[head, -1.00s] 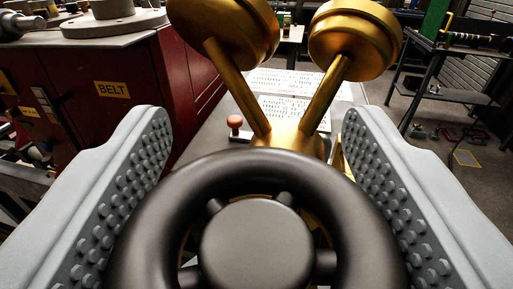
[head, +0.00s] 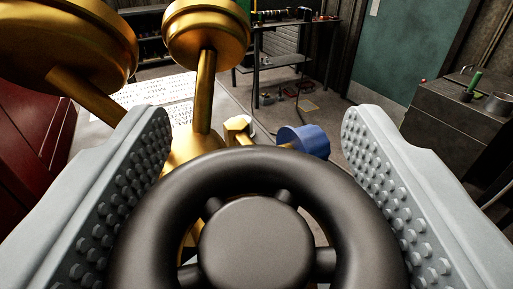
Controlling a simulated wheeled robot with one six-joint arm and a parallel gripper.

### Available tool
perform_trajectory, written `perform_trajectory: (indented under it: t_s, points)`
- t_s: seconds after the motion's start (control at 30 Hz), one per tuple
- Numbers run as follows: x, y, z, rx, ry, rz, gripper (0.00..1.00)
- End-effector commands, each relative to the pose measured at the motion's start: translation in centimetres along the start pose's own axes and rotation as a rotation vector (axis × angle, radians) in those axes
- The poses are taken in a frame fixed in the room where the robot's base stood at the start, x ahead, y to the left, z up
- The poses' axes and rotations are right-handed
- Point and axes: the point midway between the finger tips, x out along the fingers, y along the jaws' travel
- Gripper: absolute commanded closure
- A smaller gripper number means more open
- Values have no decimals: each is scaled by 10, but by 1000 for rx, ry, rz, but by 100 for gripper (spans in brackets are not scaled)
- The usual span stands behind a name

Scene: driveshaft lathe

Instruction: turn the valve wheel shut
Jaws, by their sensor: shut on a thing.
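The valve wheel (head: 350,205) is a dark, thick-rimmed handwheel with a round hub, filling the lower middle of the head view. My gripper (head: 256,140) has its two grey, studded fingers on either side of the rim and is shut on the wheel. The brass valve body (head: 190,152) lies behind the wheel, with gold stems and round caps rising at the upper left. A blue cylindrical part (head: 303,141) and a brass hex fitting (head: 238,128) show just beyond the rim. The lower edge of the wheel is cut off.
A grey bench (head: 90,135) with white printed sheets (head: 150,92) lies behind the valve. A red cabinet (head: 30,135) is at the left. A dark metal table (head: 290,58) stands at the back, and a dark cabinet (head: 450,125) at the right.

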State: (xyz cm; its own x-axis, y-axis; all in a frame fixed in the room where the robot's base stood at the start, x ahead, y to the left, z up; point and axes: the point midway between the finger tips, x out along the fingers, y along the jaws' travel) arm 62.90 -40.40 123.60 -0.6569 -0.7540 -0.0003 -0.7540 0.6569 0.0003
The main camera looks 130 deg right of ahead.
Motion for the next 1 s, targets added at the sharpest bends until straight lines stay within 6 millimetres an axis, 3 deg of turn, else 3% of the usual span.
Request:
perform_trajectory:
  t_s: [0.6,0.63,0.73,1.0]
  points:
    - [0,0,0,0,1,44,62]
    - [0,0,0,0,1,44,36]
    - [0,1,0,0,1,44,18]
    - [0,1,0,0,0,44,18]
